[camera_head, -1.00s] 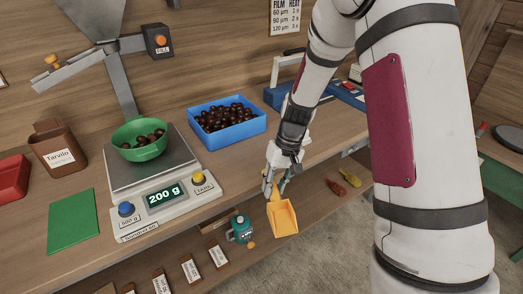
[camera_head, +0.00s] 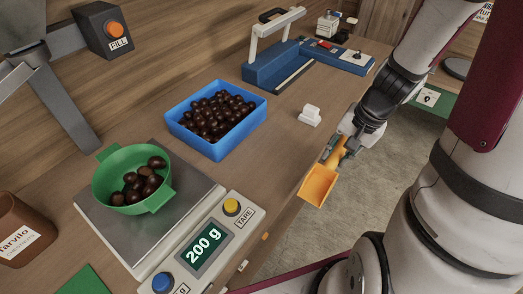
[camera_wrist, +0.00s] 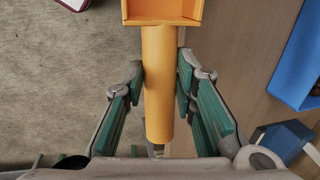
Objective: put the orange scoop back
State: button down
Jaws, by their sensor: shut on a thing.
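The orange scoop (camera_head: 318,186) hangs in the air just off the front edge of the workbench, tilted with its pan toward the lower left. My gripper (camera_head: 338,153) is shut on its handle. In the wrist view the scoop's handle (camera_wrist: 159,105) runs between the two green-padded fingers, and part of the pan is cut off at the top edge. A small white block-like stand (camera_head: 310,115) is on the bench just behind the gripper; I cannot tell whether it is the scoop's place.
The blue crate (camera_head: 218,151) holds many chestnuts. Left of it, the scale (camera_head: 120,226) reads 200 g and bears a green bowl (camera_head: 101,188) with several chestnuts. A blue sealing machine (camera_head: 268,70) stands behind. Bare bench (camera_head: 262,165) lies between crate and front edge.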

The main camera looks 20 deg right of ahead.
jog(key=w+a, duration=0.2)
jog(key=w, duration=0.2)
jog(key=w+a+f+p, duration=0.1)
jog(key=w+a, duration=0.1)
jog(key=w, duration=0.3)
jog(key=w+a, duration=0.2)
jog(key=w, duration=0.3)
jog(key=shift+w+a+f+p, duration=0.1)
jog(key=shift+f+p, duration=0.1)
jog(key=shift+p, duration=0.1)
jog(key=shift+w+a+f, duration=0.1)
jog(key=shift+w+f, duration=0.05)
jog(key=shift+f, duration=0.2)
jog(key=shift+s+d+x, duration=0.1)
jog(key=shift+x, duration=0.6)
jog(key=shift+s+d+x, duration=0.1)
jog(key=shift+x, duration=0.6)
jog(key=shift+f, duration=0.15)
jog(key=shift+f, duration=0.1)
jog(key=c, duration=1.5)
grip_release()
jog(key=shift+o, duration=1)
